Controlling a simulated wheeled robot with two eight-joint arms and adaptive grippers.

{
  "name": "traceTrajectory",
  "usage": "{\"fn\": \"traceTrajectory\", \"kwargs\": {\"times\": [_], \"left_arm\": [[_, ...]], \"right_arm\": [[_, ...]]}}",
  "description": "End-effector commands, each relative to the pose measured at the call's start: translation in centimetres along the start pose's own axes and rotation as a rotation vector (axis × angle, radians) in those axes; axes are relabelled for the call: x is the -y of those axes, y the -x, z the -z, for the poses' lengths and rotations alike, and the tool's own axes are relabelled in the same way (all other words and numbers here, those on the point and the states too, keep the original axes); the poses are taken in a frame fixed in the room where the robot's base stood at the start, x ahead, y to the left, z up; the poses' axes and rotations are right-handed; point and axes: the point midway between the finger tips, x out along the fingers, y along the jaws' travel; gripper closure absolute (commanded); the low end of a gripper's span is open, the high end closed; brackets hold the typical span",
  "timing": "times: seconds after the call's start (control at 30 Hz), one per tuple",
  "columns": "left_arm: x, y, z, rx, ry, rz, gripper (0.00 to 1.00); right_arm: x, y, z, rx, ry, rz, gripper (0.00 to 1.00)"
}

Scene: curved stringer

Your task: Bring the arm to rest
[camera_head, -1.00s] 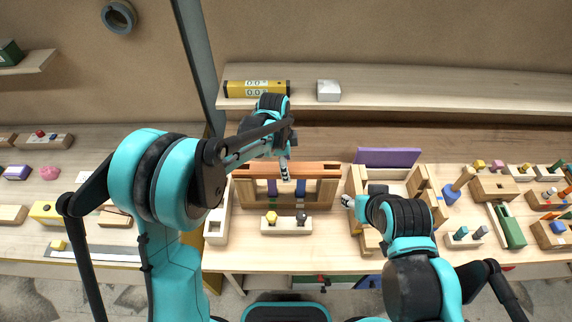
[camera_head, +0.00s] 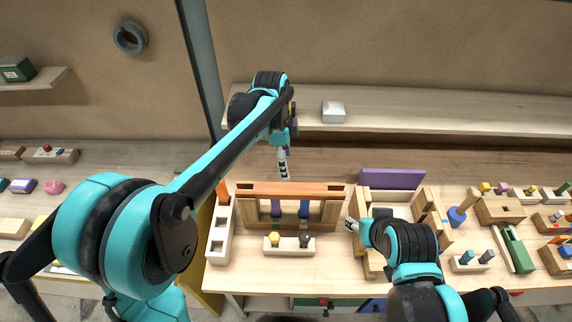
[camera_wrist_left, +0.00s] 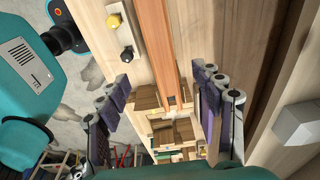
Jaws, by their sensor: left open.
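My left gripper (camera_head: 283,168) hangs beyond and above the far side of the wooden frame, apart from it. In the left wrist view it (camera_wrist_left: 162,95) is open, with nothing between its purple-padded fingers. The reddish-brown wooden beam (camera_head: 290,190) lies across the top of the light and dark wooden frame (camera_head: 330,213); it also shows in the left wrist view (camera_wrist_left: 155,40). My right gripper (camera_head: 352,224) is beside the open wooden box (camera_head: 422,207), right of the frame; its fingers are too small to judge.
A small block with yellow and dark knobs (camera_head: 289,245) stands before the frame. A pale slotted block (camera_head: 219,232) is left. A purple panel (camera_head: 392,179) stands behind the box. A shelf (camera_head: 430,112) with a white box (camera_head: 333,111) runs behind. Several blocks crowd the right.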

Motion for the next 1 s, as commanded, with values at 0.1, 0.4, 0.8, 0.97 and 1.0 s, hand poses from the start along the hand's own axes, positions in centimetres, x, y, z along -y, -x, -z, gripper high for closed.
{"fn": "traceTrajectory", "kwargs": {"times": [0.1,0.4,0.8,0.97,1.0], "left_arm": [[0.0,0.0,0.0,0.0,0.0,0.0,0.33],[-0.1,-0.1,-0.1,0.0,0.005,0.002,0.33],[-7.3,-3.2,-8.0,-0.059,0.578,0.233,0.33],[-11.7,-6.5,-12.0,-0.141,0.904,0.363,0.33],[-12.8,-7.5,-12.9,-0.166,0.983,0.394,0.33]], "right_arm": [[0.0,0.0,0.0,0.0,0.0,0.0,0.53],[0.0,-0.1,-0.1,0.0,0.0,0.0,0.53],[0.0,-6.3,-4.5,0.0,0.0,0.0,0.53],[0.0,-9.3,-6.7,0.0,0.0,0.0,0.53],[0.0,-10.1,-7.2,0.0,0.0,0.0,0.53]]}}
